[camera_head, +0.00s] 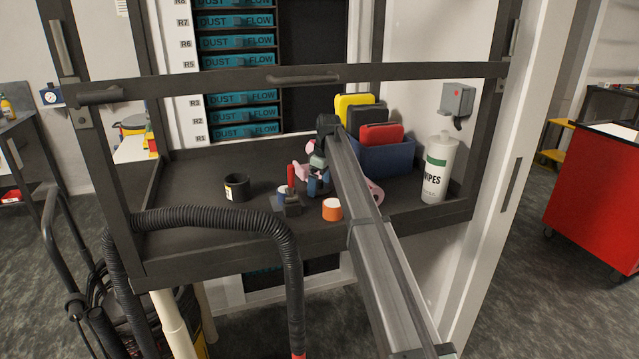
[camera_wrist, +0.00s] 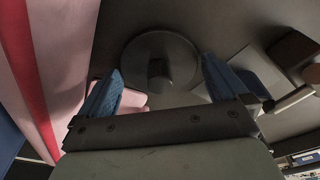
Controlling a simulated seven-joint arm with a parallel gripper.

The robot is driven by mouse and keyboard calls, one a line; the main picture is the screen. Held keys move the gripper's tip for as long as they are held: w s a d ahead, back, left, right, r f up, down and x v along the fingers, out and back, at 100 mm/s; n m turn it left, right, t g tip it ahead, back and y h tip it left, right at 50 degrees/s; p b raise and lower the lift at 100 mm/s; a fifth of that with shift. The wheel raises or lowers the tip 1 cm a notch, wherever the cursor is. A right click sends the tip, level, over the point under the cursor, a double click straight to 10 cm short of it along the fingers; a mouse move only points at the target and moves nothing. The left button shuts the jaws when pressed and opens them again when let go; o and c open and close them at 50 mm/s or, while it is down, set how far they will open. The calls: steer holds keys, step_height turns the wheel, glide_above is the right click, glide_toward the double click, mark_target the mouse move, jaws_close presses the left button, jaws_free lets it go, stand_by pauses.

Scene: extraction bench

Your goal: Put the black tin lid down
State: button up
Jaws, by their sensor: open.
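The black tin lid (camera_wrist: 182,58), a dark round disc with a small knob in its middle, lies beyond my fingertips in the wrist view. My gripper (camera_wrist: 160,80) is open, its two blue fingers spread on either side of the lid's near edge, and nothing shows held between them. In the head view my gripper (camera_head: 317,184) hangs low over the bench, right of the black tin. The lid is not clearly visible there. The black tin (camera_head: 237,190), a dark round pot with a pale label, stands upright at the left of the bench.
Close by are a red upright thing (camera_head: 291,174), a dark block (camera_head: 292,207) and an orange pot (camera_head: 332,211). A blue bin (camera_head: 385,157) and a wipes tub (camera_head: 437,173) stand right. A raised sash (camera_head: 230,82) and black hose (camera_head: 215,216) cross the front.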

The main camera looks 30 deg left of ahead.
mark_target(325, 189)
step_height(325, 189, up, 12)
steer(key=d, duration=0.1)
steer(key=shift+d, duration=0.4)
stand_by(0.5)
